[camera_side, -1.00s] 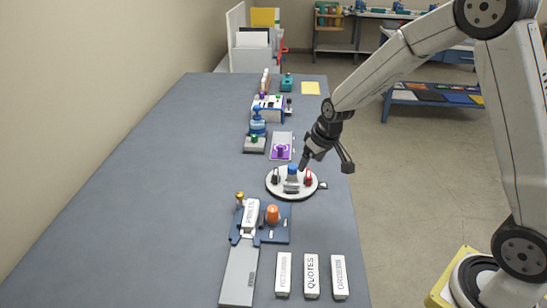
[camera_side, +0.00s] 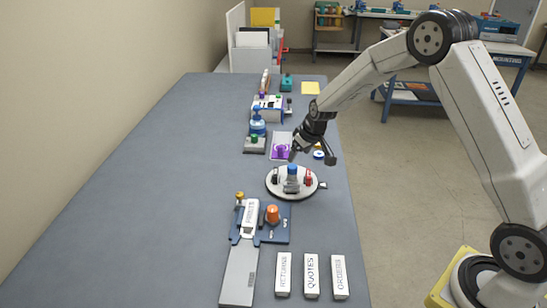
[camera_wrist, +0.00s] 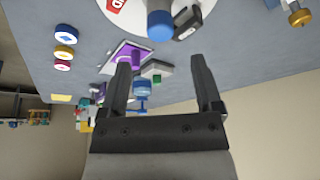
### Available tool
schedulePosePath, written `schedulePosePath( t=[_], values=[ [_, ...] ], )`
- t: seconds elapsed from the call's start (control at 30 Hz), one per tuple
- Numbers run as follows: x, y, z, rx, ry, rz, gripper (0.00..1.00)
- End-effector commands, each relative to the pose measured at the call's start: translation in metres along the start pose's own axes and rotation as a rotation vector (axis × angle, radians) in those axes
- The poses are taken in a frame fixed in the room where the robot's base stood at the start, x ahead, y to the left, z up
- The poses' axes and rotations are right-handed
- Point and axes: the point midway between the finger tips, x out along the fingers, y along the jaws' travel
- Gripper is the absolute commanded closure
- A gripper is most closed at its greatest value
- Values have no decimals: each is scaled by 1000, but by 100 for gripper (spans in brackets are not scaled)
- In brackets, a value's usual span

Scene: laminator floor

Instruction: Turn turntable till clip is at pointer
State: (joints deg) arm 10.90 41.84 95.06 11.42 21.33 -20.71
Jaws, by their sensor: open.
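The turntable (camera_side: 275,190) is a round white disc near the right edge of the table. A blue knob (camera_side: 292,169) stands up on it, and it also shows in the wrist view (camera_wrist: 160,25). A red piece (camera_side: 309,180) sits to the knob's right. A dark clip-like piece (camera_wrist: 187,22) is beside the knob in the wrist view. A small dark mark (camera_side: 323,186) at the disc's right rim may be the pointer; I cannot tell. My gripper (camera_wrist: 160,72) is open and empty, above and behind the turntable in the side view, apart from the knob.
A purple-topped stand (camera_side: 281,152) and a blue bottle-like dispenser (camera_side: 257,124) stand behind the turntable. A blue fixture (camera_side: 275,228) with an orange knob and several labelled blocks (camera_side: 311,276) are in front. The table's left side is clear.

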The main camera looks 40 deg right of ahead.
Motion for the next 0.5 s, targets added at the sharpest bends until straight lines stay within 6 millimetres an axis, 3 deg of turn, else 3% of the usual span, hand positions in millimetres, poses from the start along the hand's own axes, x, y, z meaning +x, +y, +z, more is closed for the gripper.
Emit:
schedulePosePath(
  t=[0.5],
  values=[
    [52,0,1,-1,-2,0,17]
  ],
)
